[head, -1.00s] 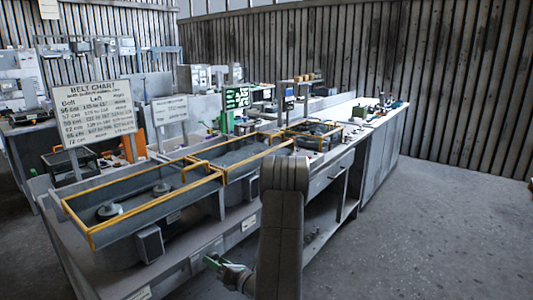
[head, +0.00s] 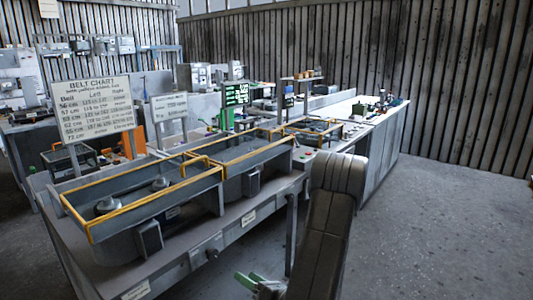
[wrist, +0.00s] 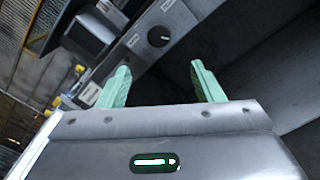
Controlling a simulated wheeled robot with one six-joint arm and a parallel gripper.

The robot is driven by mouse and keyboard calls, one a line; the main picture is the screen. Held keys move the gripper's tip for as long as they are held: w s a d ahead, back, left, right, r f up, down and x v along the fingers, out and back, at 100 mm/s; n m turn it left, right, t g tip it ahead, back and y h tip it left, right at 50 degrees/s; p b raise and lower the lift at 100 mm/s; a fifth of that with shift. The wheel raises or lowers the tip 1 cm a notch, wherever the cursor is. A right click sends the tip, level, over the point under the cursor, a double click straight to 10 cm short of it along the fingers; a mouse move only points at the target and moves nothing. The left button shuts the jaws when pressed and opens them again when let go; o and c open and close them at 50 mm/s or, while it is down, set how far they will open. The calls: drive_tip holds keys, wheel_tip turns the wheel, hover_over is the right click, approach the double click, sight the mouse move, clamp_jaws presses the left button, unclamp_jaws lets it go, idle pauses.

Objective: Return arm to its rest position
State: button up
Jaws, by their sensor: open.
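My gripper (wrist: 160,88) shows in the wrist view with its two green fingers spread apart and nothing between them. In the head view my gripper (head: 248,282) is at the bottom edge, low in front of the bench, and only its green tip shows clearly. My grey arm rises beside it, right of the picture's middle. In the wrist view a dark knob (wrist: 159,36) on a grey panel lies beyond the fingers, apart from them.
The long bench (head: 222,238) carries troughs with yellow rails (head: 150,210). A belt chart sign (head: 93,108) stands at the left, and a green-lit display (head: 236,95) stands behind the troughs. Open concrete floor (head: 450,220) lies to the right.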

sight(215, 256)
drive_tip(key=p+x, duration=0.1)
drive_tip(key=x, duration=1.3)
drive_tip(key=shift+s+p, duration=0.15)
drive_tip(key=shift+p, duration=0.15)
drive_tip(key=shift+f+n, duration=0.1)
drive_tip(key=shift+n, duration=0.2)
drive_tip(key=shift+d+n+b, duration=0.15)
drive_tip(key=shift+n+b, duration=0.25)
drive_tip(key=shift+n, duration=0.5)
drive_tip(key=n, duration=0.9)
drive_tip(key=shift+p, duration=0.35)
drive_tip(key=shift+d+n, duration=0.25)
drive_tip(key=shift+n, duration=0.05)
drive_tip(key=v, duration=0.3)
drive_tip(key=shift+s+d+b, duration=0.2)
drive_tip(key=shift+b, duration=0.15)
drive_tip(key=shift+s+d, duration=0.1)
